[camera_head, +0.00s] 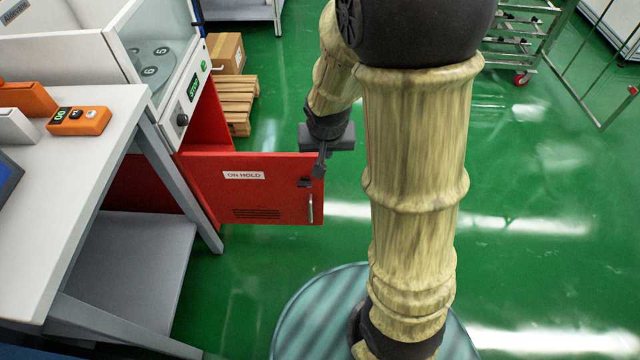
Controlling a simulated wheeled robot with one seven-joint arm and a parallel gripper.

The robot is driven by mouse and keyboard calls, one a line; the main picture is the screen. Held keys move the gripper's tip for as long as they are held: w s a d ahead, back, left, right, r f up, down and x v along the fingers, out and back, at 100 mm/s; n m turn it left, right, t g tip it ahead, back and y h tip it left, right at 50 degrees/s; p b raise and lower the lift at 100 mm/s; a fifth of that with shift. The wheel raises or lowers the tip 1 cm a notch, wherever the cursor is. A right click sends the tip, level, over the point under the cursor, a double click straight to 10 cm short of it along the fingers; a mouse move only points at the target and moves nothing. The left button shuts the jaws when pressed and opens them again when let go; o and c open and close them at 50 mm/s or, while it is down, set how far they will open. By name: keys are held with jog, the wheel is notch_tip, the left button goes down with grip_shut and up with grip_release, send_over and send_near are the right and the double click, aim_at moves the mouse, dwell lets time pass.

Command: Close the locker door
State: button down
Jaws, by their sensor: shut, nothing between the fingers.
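The red locker door (258,198) stands swung open, reaching out to the right from the red locker (207,118) beneath the machine. It has a white "ON HOLD" label, a dark latch, a metal handle (311,207) near its free edge and vent slots low down. My gripper (318,170) is shut and empty, pointing down at the free upper corner of the door. In this view its fingers overlap the door's right edge above the handle. I cannot tell whether they touch it.
A white workbench (75,165) with orange devices (80,121) and a grey lower shelf stands left of the door. A cardboard box (226,52) and wooden pallet (238,100) lie behind. A wire cart (520,40) is at the back right. The green floor right of the door is clear.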

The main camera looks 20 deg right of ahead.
jog(key=a+b+x, duration=0.1)
jog(key=b+x, duration=0.8)
jog(key=x, duration=0.3)
jog(key=shift+s+a+f+m+t, duration=0.3)
jog(key=shift+f+m, duration=0.1)
jog(key=shift+f, duration=0.1)
jog(key=shift+w, duration=0.1)
jog(key=w+d+f+b, duration=0.2)
jog(key=w+f+b, duration=0.3)
jog(key=w+f, duration=0.2)
jog(key=shift+x, duration=1.1)
jog(key=shift+s, duration=0.15)
